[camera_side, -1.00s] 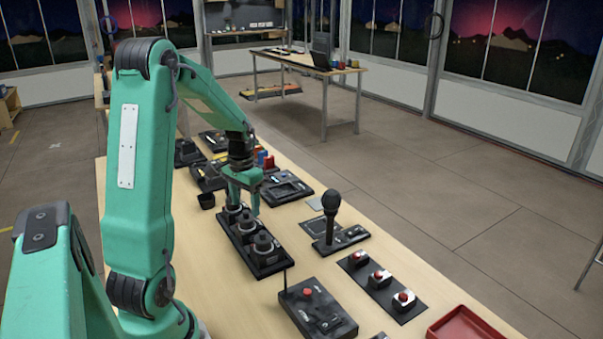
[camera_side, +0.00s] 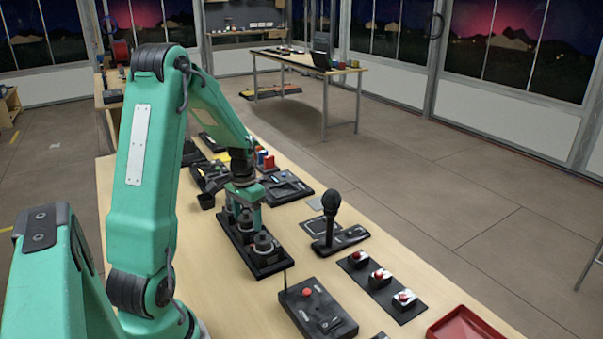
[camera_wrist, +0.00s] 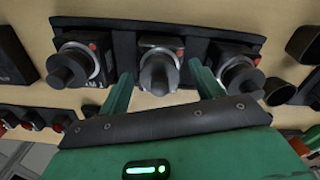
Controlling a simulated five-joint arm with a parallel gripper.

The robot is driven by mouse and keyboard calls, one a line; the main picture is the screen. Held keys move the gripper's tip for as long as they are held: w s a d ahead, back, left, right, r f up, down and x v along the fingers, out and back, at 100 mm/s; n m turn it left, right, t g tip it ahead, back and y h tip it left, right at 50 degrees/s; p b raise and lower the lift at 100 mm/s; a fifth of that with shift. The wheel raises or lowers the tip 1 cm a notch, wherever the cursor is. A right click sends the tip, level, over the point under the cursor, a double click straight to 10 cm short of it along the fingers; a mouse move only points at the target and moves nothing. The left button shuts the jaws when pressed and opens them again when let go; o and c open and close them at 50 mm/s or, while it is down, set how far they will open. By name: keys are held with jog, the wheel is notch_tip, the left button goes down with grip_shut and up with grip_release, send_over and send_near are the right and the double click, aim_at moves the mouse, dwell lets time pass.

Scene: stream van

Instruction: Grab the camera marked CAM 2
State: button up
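Three small dark cameras stand in a row on a black tray (camera_side: 238,254) in the side view. My gripper (camera_wrist: 163,88) is open, with one green finger on each side of the middle camera (camera_wrist: 157,72) in the wrist view. That camera's lens points up between the fingers, and no contact is clear. A left camera (camera_wrist: 76,66) and a right camera (camera_wrist: 238,74) flank it. Part of a "CAM" label shows by the left one, but its number is not legible. In the side view the nearest camera (camera_side: 263,242) is clear, while my gripper (camera_side: 243,213) partly hides the others.
A microphone on a stand (camera_side: 330,215) is right of the tray. A small black cup (camera_side: 206,201) is at its left. A box with a red button (camera_side: 315,307), a three-button panel (camera_side: 381,283) and a red tray (camera_side: 466,325) are nearer. Bare tabletop lies between them.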

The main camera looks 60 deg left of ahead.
grip_shut()
jog(key=shift+r, duration=0.1)
jog(key=shift+r, duration=4.95)
